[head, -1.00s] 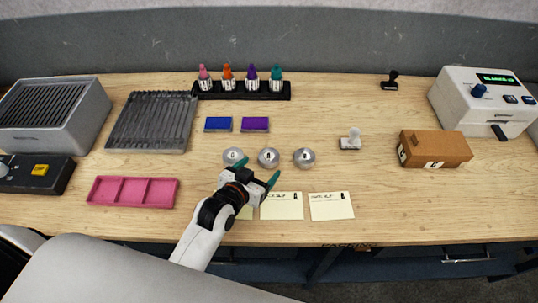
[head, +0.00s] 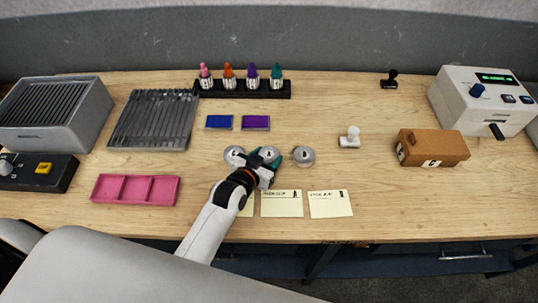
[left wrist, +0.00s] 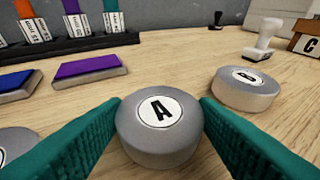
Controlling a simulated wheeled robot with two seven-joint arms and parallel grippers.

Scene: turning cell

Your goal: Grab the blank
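Three round grey metal blanks stand in a row. The middle blank, marked A (head: 268,152), shows large in the left wrist view (left wrist: 160,135). My left gripper (head: 265,158) is down at this blank, with a green finger on either side of it, close to its rim. The fingers look open, with at most a very thin gap, and the blank rests on the table. The blank to its left (head: 234,155) and the one to its right (head: 304,156) stand free. My right gripper is not in view.
Paper slips (head: 282,204) lie in front of the blanks. Behind are a blue pad (head: 219,122), a purple pad (head: 256,122) and a black rack (head: 243,91) of bottles. A white stamp (head: 350,138) and a brown box (head: 432,148) stand right. A pink tray (head: 136,190) lies left.

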